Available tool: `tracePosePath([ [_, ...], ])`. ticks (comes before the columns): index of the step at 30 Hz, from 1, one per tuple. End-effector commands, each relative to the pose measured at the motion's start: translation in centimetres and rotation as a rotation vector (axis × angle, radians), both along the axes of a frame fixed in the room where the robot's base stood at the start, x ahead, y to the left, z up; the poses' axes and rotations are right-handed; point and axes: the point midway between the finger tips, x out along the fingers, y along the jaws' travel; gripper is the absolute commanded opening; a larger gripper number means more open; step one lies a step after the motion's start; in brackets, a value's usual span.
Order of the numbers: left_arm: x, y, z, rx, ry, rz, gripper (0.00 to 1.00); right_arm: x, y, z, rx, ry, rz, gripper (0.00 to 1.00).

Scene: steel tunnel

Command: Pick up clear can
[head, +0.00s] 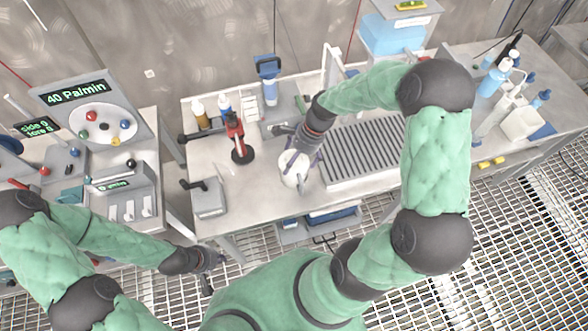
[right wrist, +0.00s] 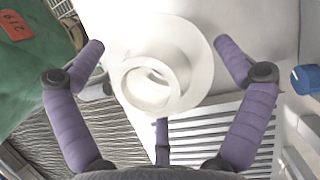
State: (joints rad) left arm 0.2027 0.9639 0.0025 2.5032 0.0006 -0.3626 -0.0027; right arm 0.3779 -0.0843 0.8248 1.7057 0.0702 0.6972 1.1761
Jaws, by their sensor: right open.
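A pale, whitish round can (head: 293,172) with a ring-shaped top stands on the grey workbench, left of the ribbed drain tray. It fills the upper middle of the right wrist view (right wrist: 170,62), seen from above. My right gripper (head: 303,156) is right over the can. Its purple fingers (right wrist: 160,52) are spread open on either side of the can, with gaps left and right. The gripper partly hides the can in the head view. My left gripper (head: 208,263) hangs low at the left, off the bench front; its finger state is too small to tell.
The ribbed tray (head: 362,150) lies right of the can. A red and black stand (head: 238,140) and a grey box (head: 208,198) are to the left. Bottles (head: 200,113) and a blue-topped device (head: 269,85) stand behind. Bench surface in front of the can is clear.

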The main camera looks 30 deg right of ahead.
Motion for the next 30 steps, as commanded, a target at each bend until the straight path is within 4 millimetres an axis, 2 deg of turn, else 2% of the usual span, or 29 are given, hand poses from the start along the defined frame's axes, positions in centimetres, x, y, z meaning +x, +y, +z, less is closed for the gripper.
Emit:
tracePosePath([
  [1, 0.0, 0.0, 0.0, 0.000, 0.000, 0.000, 0.00, 0.0, 0.0, 0.0, 0.000, 0.000, 0.000, 1.00],
  [6, 0.0, 0.0, 0.0, 0.000, 0.000, 0.000, 0.00, 0.0, 0.0, 0.0, 0.000, 0.001, 0.000, 0.52],
  [9, 0.0, 0.0, 0.0, 0.000, 0.000, 0.000, 0.00, 0.0, 0.0, 0.0, 0.000, 0.001, 0.000, 0.29],
  [20, 0.0, 0.0, 0.2, 0.000, 0.000, 0.000, 0.00, -0.1, 0.1, 0.3, 0.001, 0.002, 0.002, 0.28],
  [25, 0.0, 0.0, 0.8, 0.000, 0.000, 0.000, 0.00, 0.0, 0.1, 1.8, 0.000, 0.000, 0.002, 0.24],
  [28, 0.0, 0.0, 1.4, 0.000, 0.000, 0.000, 0.00, 0.1, 0.0, 3.6, 0.000, -0.002, 0.001, 0.24],
  [30, 0.0, 0.0, 1.7, 0.000, 0.000, 0.000, 0.00, -0.9, -0.5, 4.6, -0.001, -0.001, -0.002, 0.24],
])
